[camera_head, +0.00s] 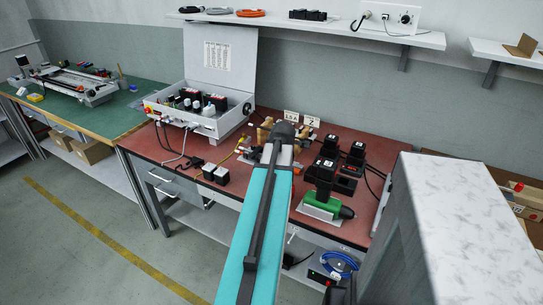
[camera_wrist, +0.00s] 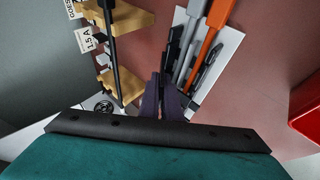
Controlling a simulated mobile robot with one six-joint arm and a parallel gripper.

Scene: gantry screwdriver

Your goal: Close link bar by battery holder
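In the wrist view, my gripper (camera_wrist: 160,90) shows as two dark fingers close together over the red table top; whether a small gap is left between them I cannot tell. Nothing clearly shows held in it. In the head view my turquoise arm (camera_head: 262,225) hides the fingers. Black battery-like blocks (camera_head: 325,168) stand right of my arm on the red bench. Two tan wooden supports (camera_wrist: 133,20) with a dark bar (camera_wrist: 110,45) by them lie left of my fingers in the wrist view. I cannot surely pick out the link bar or the battery holder.
A white plate (camera_wrist: 224,50) with an orange-handled tool (camera_wrist: 208,42) and a grey one lies right of my fingers. An open grey control box (camera_head: 205,122) stands at the bench's back left. A green device (camera_head: 320,206) is near the front edge. A tall white cabinet (camera_head: 480,220) is at right.

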